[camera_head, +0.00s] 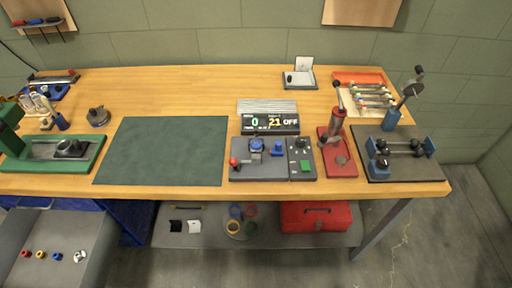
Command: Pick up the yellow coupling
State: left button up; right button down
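A small yellow ring-like part (41,255), which looks like the yellow coupling, sits on a grey surface (30,225) at the lower left. It stands in a row between a red part (25,254) and a blue part (58,256), apart from both. A silver part (79,257) is at the right end of the row. A larger yellow ring (233,227) lies among other coloured rings on the shelf under the bench. Neither of my grippers is in view.
The wooden bench (215,85) holds a green machine (55,160), a dark green mat (165,150), a control panel (272,160), a red press (337,155) and a dark fixture plate (400,165). A red toolbox (316,216) stands on the lower shelf (180,240). Floor shows at the right.

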aim_at(42, 255)
jog(key=u, duration=2.2)
jog(key=i+j+z, duration=0.1)
jog(key=z, duration=0.35)
jog(key=j+z, duration=0.2)
jog(key=z, duration=0.25)
jog(key=i+j+z, duration=0.1)
jog(key=z, duration=0.35)
jog(key=j+z, duration=0.15)
jog(key=j, duration=0.4)
jog(key=j+z, duration=0.15)
jog(key=j, duration=0.35)
jog(key=j+z, duration=0.15)
jog(key=j, duration=0.35)
jog(key=k+j+z, duration=0.2)
jog(key=j, duration=0.3)
jog(key=j+z, duration=0.15)
jog(key=j, duration=0.4)
jog(key=k, duration=0.05)
